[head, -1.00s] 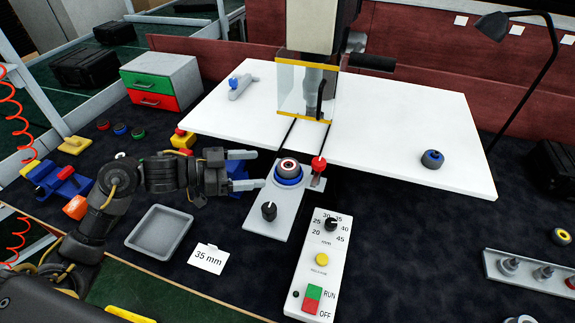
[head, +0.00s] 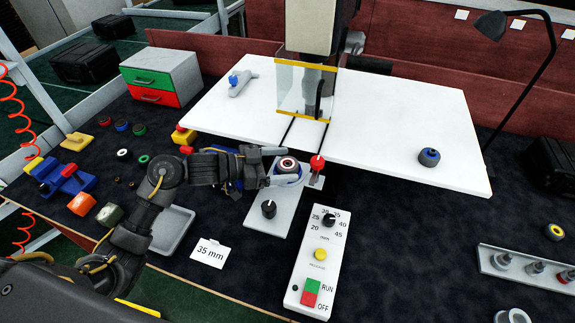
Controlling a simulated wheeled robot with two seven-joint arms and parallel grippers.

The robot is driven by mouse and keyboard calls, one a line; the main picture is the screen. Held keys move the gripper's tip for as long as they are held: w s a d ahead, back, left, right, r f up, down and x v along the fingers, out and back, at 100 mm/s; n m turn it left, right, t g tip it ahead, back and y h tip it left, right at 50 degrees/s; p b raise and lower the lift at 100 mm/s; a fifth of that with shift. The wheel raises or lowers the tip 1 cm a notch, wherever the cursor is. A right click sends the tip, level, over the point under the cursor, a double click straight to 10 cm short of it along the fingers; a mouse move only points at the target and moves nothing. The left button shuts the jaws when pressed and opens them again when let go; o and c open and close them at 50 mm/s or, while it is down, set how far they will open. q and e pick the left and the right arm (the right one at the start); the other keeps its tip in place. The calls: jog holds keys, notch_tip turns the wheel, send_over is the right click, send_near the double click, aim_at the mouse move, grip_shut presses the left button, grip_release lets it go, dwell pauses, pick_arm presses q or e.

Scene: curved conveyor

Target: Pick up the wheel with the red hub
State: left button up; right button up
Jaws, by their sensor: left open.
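A dark wheel (head: 288,163) with a red ring in its pale hub sits on a blue seat on a grey fixture plate (head: 262,218), in the middle of the head view. My left gripper (head: 289,167) is open, with one finger on the far side of this wheel and one on the near side. Whether the fingers touch it I cannot tell. My right gripper is out of view.
A red-knobbed lever (head: 317,162) stands close right of the wheel. The press guard (head: 305,88) rises behind it. A black knob (head: 269,209) and control panel (head: 318,262) are in front. A blue-hub wheel (head: 429,157) lies on the white table (head: 400,115).

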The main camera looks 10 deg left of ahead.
aim_at(282, 166)
pick_arm(q)
jog(key=c, duration=1.1)
jog(key=shift+r, duration=0.1)
jog(key=shift+r, duration=0.4)
jog(key=r, duration=0.1)
jog(key=r+b, duration=0.1)
jog(key=shift+s+r, duration=0.25)
jog(key=shift+r, duration=0.1)
jog(key=s+r+p, duration=0.2)
jog(key=s+r, duration=0.1)
jog(key=s, duration=0.1)
jog(key=s+d+r+p, duration=0.1)
jog(key=s+r+p, duration=0.1)
jog(key=s, duration=0.3)
jog(key=s+d+r+p, duration=0.1)
jog(key=s+r+p, duration=0.2)
jog(key=s+r, duration=0.1)
jog(key=shift+s+d+r, duration=0.15)
jog(key=shift+d+r, duration=0.05)
